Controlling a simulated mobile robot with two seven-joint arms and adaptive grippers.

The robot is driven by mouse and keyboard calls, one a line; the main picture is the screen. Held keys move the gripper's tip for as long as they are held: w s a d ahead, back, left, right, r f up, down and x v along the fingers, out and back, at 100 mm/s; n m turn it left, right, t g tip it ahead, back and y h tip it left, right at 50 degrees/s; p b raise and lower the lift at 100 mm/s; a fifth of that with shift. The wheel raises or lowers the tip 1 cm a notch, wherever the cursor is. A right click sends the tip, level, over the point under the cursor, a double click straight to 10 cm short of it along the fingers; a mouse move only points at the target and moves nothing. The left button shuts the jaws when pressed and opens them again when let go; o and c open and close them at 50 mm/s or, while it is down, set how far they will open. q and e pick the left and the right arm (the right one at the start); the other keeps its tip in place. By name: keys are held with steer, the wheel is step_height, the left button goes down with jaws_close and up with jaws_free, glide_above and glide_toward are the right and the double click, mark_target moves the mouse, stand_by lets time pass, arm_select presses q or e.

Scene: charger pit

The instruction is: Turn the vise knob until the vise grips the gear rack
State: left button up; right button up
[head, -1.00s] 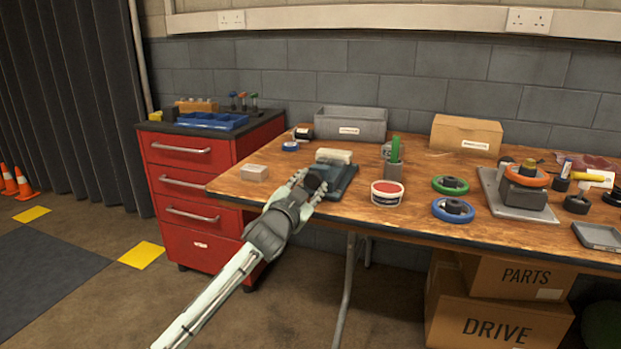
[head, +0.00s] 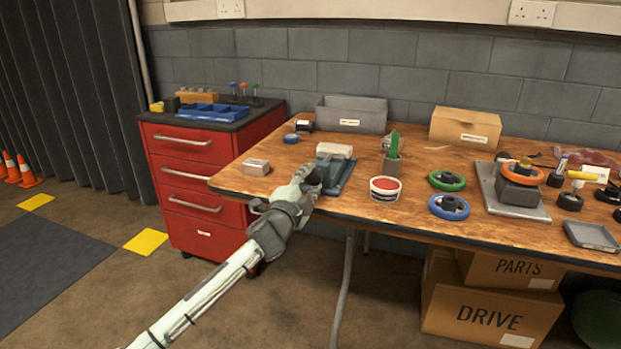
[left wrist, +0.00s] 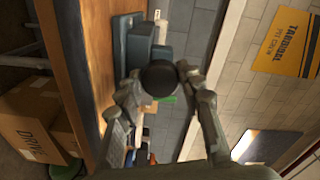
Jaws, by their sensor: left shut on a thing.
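The blue-grey vise (head: 340,178) sits at the table's near edge, left of the middle. A pale bar (head: 334,150) lies at its far end and looks like the gear rack; I cannot tell whether the jaws touch it. The round black vise knob (head: 313,176) faces the near edge. My left gripper (head: 308,181) is shut on the knob, with its fingers on either side. The left wrist view shows the knob (left wrist: 159,78) between the fingers, with the vise body (left wrist: 139,48) behind it. My right gripper is not in view.
A red-and-white tub (head: 384,189) and a grey holder with a green piece (head: 392,160) stand right of the vise. A small grey block (head: 256,167) lies to its left. A grey bin (head: 351,113) is behind. The red drawer cabinet (head: 190,180) stands left of the table.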

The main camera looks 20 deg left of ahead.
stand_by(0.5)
arm_select(q)
steer(key=o, duration=1.1)
steer(key=shift+o, duration=0.2)
steer(key=s, duration=1.2)
steer(key=shift+a, duration=0.25)
